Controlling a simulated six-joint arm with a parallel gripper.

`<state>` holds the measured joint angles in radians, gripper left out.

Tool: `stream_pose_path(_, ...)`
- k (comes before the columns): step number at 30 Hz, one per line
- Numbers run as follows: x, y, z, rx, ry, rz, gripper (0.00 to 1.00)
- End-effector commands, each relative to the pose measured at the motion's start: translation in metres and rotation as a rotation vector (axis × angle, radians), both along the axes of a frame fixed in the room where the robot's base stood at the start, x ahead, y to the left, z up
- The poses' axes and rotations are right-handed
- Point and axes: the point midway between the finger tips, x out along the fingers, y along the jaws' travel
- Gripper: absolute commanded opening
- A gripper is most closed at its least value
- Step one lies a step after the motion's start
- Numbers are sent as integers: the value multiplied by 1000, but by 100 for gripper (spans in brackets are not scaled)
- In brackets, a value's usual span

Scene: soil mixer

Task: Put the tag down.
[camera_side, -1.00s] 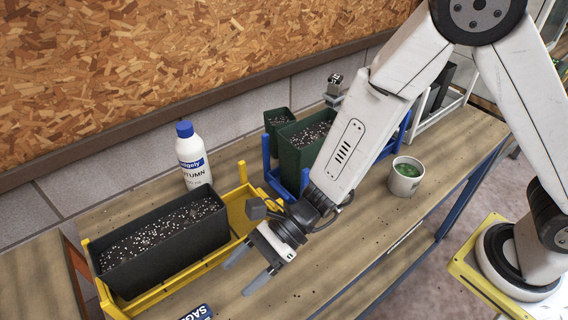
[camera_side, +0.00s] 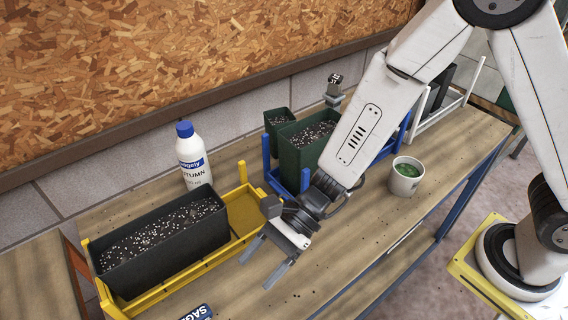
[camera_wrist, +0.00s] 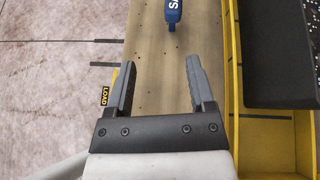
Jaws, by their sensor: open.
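A blue tag with white letters starting "SA" (camera_side: 197,313) lies on the wooden bench at the bottom edge of the side view, partly cut off. It also shows at the top of the wrist view (camera_wrist: 174,10), partly out of frame. My gripper (camera_side: 256,273) is open and empty over the bench, to the right of the tag and apart from it. In the wrist view, the spread fingers (camera_wrist: 159,72) have only bare bench and its edge between them.
A dark planter of speckled soil (camera_side: 160,237) sits in a yellow tray (camera_side: 243,212). A white bottle with a blue cap (camera_side: 194,160) stands behind. Green pots (camera_side: 296,158) and a white cup (camera_side: 405,176) stand to the right. The front bench is mostly clear, with scattered specks.

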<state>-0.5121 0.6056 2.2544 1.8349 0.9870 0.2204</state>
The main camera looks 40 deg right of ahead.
Motion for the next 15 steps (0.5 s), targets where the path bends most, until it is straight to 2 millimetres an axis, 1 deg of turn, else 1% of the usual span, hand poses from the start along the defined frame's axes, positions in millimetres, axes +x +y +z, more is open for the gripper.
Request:
stream_pose_path(8, -10, -59, 2, -180, -187, 225, 69)
stream_pose_path(15, -14, -119, 1, -357, -372, 431, 69)
